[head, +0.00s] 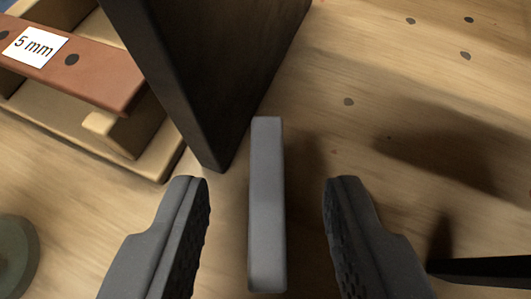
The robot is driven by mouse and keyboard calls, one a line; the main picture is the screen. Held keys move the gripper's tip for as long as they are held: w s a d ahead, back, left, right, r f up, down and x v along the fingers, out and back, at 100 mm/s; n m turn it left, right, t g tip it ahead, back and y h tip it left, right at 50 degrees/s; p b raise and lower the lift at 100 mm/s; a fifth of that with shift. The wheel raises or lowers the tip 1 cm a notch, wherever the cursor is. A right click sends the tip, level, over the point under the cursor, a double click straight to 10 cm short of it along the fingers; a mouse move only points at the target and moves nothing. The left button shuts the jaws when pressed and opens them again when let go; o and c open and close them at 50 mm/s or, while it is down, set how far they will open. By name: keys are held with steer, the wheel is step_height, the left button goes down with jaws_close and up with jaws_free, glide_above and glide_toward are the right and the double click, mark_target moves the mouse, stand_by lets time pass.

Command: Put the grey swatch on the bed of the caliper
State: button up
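A grey swatch (266,215), a narrow upright-looking bar in the head view, lies between the two fingers of my gripper (266,182). My gripper is open, with a visible gap on each side of the swatch. The swatch's far end reaches past the fingertips, close to the lower corner of a tall black panel (205,70). I cannot tell if they touch. I cannot identify the caliper or its bed for certain in this view.
A brown strip labelled "5 mm" (100,78) rests on a pale wooden frame (150,160) at upper left. A dark green round thing (15,255) is at lower left, and a black bar (485,270) at lower right. The wooden surface (400,80) at upper right is clear.

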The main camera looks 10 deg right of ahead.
steer(key=shift+w+d+f, duration=0.1)
steer(key=shift+w+f, duration=0.1)
steer(key=shift+w, duration=0.2)
steer(key=shift+c, duration=0.3)
jaws_close()
